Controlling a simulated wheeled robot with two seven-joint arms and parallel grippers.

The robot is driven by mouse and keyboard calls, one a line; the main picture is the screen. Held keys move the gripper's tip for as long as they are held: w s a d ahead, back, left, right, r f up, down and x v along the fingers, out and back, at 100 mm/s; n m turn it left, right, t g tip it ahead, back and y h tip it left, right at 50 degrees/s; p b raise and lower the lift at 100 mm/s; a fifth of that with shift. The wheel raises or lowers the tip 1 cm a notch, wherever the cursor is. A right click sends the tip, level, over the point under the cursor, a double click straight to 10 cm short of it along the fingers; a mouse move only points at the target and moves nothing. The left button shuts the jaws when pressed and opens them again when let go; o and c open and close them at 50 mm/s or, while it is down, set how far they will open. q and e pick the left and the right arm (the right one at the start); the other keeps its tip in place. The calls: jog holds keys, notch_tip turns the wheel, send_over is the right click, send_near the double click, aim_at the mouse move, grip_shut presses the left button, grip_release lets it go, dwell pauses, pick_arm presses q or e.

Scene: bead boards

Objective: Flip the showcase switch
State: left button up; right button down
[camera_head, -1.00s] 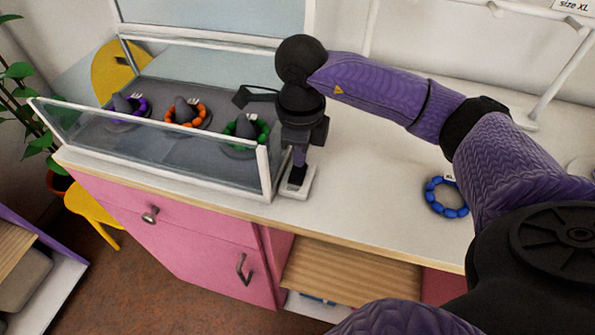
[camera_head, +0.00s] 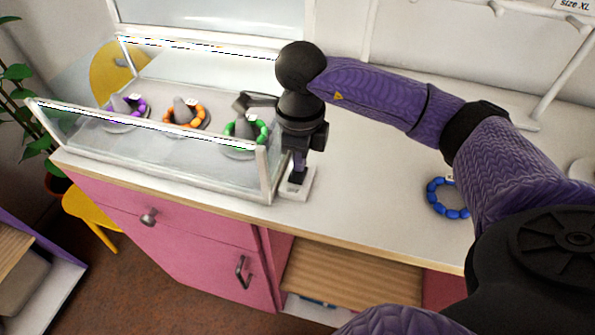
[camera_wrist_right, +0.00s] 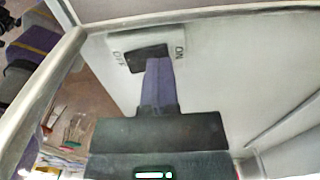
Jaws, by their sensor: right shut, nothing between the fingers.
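The showcase (camera_head: 165,160) is a glass box with a white frame at the left of the counter, and its inside is brightly lit. The switch (camera_head: 308,190) is a small white plate on the counter at the showcase's right front corner. In the right wrist view the switch (camera_wrist_right: 117,46) has a black rocker and lettering at both ends, "ON" at the right. My right gripper (camera_head: 297,178) points down, shut and empty, with its fingertips at the rocker; in the wrist view its fingertips (camera_wrist_right: 158,64) overlap the rocker's edge. My left gripper is not in view.
Purple, orange and green bead bracelets (camera_head: 258,138) sit on grey cones inside the showcase. A blue bead bracelet (camera_head: 434,208) lies on the counter (camera_head: 375,180) at the right. A white rack (camera_head: 548,95) stands behind. Pink drawers (camera_head: 190,240) are below.

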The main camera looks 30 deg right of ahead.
notch_tip(320, 180, up, 7)
jog(key=p, duration=0.5)
jog(key=shift+f, duration=0.1)
